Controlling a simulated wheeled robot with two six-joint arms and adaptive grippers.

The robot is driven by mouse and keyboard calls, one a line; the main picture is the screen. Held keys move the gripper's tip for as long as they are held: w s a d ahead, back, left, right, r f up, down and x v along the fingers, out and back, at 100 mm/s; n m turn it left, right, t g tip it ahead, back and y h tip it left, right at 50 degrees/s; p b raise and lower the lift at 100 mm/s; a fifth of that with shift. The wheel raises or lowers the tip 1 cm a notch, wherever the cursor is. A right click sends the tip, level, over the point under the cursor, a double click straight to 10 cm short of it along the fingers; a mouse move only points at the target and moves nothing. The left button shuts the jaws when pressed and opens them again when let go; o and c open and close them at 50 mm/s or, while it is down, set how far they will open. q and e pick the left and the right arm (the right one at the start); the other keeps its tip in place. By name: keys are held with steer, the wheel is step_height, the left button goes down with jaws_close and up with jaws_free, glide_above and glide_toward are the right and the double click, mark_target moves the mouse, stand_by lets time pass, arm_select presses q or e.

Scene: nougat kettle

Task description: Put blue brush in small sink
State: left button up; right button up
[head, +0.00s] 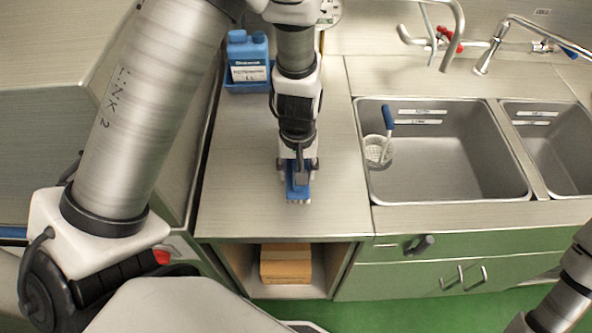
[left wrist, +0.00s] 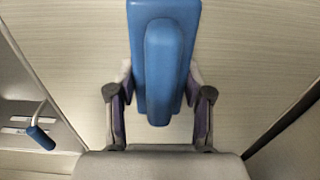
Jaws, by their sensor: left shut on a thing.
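The blue brush (head: 298,190) has a blue back with pale bristles showing at its front edge. It is at the counter left of the sinks. My left gripper (head: 299,170) comes down on it from above and is shut on it. In the left wrist view the brush's raised blue grip (left wrist: 165,75) lies between the two fingers (left wrist: 160,105). Whether the bristles touch the counter is hard to tell. The small sink (head: 555,140) is at the right edge, partly cut off, and looks empty. My right gripper is out of view.
The large sink (head: 460,160) lies between the counter (head: 240,180) and the small sink. It holds a strainer basket (head: 377,150) and a blue-handled tool (head: 388,118). Taps (head: 490,55) stand behind the sinks. A blue bottle (head: 247,52) stands at the counter's back.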

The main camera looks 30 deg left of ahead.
arm_select(q)
steer(key=shift+w+a, duration=0.1)
steer(key=shift+w, duration=0.1)
steer(key=o, duration=1.1)
steer(key=shift+s+r, duration=0.2)
steer(key=shift+s, duration=0.05)
